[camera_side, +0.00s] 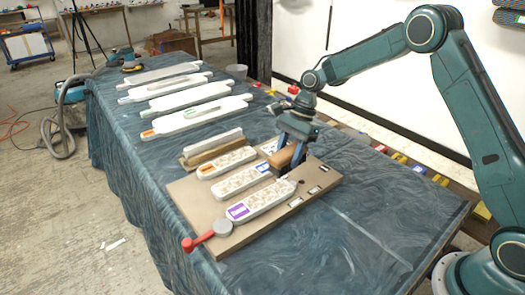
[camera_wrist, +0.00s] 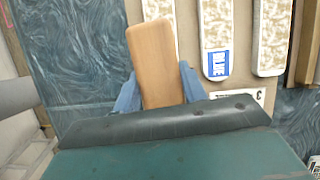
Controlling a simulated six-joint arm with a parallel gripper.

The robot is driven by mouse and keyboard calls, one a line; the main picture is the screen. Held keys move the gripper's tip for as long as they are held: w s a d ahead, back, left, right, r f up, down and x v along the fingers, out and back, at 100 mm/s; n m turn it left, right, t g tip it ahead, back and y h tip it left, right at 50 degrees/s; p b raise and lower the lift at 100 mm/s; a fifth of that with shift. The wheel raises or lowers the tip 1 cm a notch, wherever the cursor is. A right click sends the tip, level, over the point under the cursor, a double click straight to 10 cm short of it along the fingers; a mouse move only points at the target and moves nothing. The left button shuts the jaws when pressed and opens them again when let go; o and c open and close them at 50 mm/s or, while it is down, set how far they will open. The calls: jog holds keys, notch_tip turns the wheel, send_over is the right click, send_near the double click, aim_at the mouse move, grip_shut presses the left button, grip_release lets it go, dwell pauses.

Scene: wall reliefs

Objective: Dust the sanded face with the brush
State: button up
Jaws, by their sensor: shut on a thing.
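My gripper (camera_side: 292,146) is shut on a light-brown wooden block, which I take to be the brush (camera_side: 283,156). In the wrist view the brush (camera_wrist: 153,58) stands between my two blue fingers (camera_wrist: 157,88); no bristles show. It is over the back part of the tan board (camera_side: 228,247), close to the patterned reliefs. Whether it touches anything is unclear. The reliefs have an orange-labelled one (camera_side: 226,160), a blue-labelled one (camera_side: 240,181) and a purple-labelled one (camera_side: 265,199). The blue-labelled one also shows in the wrist view (camera_wrist: 216,25). I cannot tell which face is sanded.
A red-handled tool with a grey disc (camera_side: 222,227) sits at the board's front corner. A pale bar on a brown block (camera_side: 211,148) lies at its back left. Several plain white pieces (camera_side: 195,117) lie farther back. The blue cloth right of the board is clear.

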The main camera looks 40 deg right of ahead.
jog(key=shift+f, duration=3.6)
jog(key=shift+a+f, duration=0.15)
jog(key=shift+a, duration=0.65)
jog(key=shift+w+a, duration=0.1)
jog(key=shift+a, duration=5.95)
jog(key=shift+d, duration=6.85)
jog(key=shift+r, duration=4.1)
